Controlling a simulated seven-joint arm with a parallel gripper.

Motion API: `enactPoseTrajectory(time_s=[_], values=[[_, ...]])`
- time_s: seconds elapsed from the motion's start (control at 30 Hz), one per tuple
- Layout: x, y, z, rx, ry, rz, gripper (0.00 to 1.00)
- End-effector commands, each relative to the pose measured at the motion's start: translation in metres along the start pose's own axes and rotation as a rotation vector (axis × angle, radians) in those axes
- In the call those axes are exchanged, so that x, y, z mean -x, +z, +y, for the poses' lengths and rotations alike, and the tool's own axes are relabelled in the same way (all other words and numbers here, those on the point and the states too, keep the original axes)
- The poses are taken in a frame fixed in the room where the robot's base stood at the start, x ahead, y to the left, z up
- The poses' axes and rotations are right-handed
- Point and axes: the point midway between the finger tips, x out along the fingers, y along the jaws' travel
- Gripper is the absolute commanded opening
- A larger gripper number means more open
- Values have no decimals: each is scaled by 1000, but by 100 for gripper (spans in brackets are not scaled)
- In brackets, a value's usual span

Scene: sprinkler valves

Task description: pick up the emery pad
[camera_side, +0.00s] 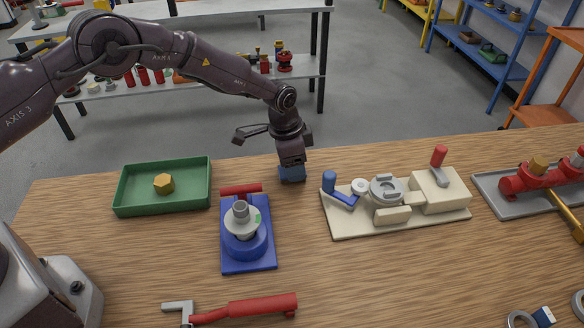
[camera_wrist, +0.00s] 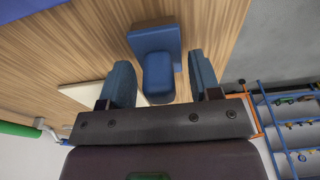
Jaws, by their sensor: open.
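A blue block with a rounded upright grip, which I take to be the emery pad (camera_wrist: 156,42), stands on the wooden table in the wrist view. In the side view the blue block (camera_side: 292,174) is under my gripper (camera_side: 291,163), partly hidden by it. My gripper (camera_wrist: 159,62) is open in the wrist view. Its two fingers are on either side of the grip, with a visible gap at each side. The grip lies between them and is not clamped.
Left of my gripper are a green tray (camera_side: 119,196) with a brass hex piece (camera_side: 164,184) and a blue fixture (camera_side: 247,262) holding a valve body. Close on the right is a cream fixture (camera_side: 345,228) with a red-knobbed lever. A red-handled tool (camera_side: 245,309) lies in front.

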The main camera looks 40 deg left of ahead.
Motion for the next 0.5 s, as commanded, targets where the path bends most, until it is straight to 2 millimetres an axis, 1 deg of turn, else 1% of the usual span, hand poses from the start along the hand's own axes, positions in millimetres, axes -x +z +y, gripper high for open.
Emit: enactPoseTrajectory(time_s=[0.07, 0.1, 0.17, 0.2, 0.23, 0.5], values=[[0, 0, 0, 0, 0, 0, 57], [0, 0, 0, 0, 0, 0, 53], [0, 0, 0, 0, 0, 0, 39], [0, 0, 0, 0, 0, 0, 30], [0, 0, 0, 0, 0, 0, 23], [1, 0, 0, 0, 0, 0, 22]])
